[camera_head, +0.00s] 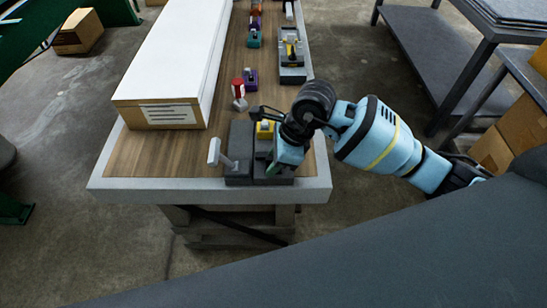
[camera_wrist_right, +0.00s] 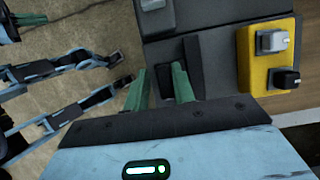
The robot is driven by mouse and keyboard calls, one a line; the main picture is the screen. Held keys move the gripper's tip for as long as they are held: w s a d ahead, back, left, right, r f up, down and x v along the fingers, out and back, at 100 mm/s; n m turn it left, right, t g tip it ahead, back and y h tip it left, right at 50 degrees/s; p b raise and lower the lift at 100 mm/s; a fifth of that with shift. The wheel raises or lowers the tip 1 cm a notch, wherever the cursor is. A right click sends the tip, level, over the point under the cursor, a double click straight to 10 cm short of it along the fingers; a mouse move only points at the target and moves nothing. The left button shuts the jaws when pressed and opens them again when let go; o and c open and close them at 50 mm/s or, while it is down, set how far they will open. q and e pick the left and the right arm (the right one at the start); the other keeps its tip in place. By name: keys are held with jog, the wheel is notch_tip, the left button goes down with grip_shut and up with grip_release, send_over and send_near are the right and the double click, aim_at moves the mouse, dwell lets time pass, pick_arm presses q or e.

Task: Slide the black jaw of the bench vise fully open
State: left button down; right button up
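The bench vise (camera_head: 240,153) is a dark grey block at the near end of the wooden-topped bench (camera_head: 160,155). A pale T-shaped handle (camera_head: 214,152) stands at its left side. My right gripper (camera_head: 274,168) reaches down at the vise's right part. In the right wrist view, its two green fingers (camera_wrist_right: 159,88) stand a little apart with a dark piece of the vise, perhaps the black jaw (camera_wrist_right: 165,88), between them. One finger is at the outer edge, the other by a grey block. Whether they press on it cannot be told. My left gripper is not in view.
A yellow block (camera_head: 265,129) with knobs sits just behind the vise. A long white-topped box (camera_head: 175,60) fills the bench's left side. A grey shelf table (camera_head: 430,50) stands right.

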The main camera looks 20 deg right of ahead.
jog(key=shift+r, duration=0.1)
dwell(0.3)
jog(key=shift+w+d+r, duration=0.1)
jog(key=shift+r, duration=0.1)
jog(key=v, duration=0.7)
dwell(0.4)
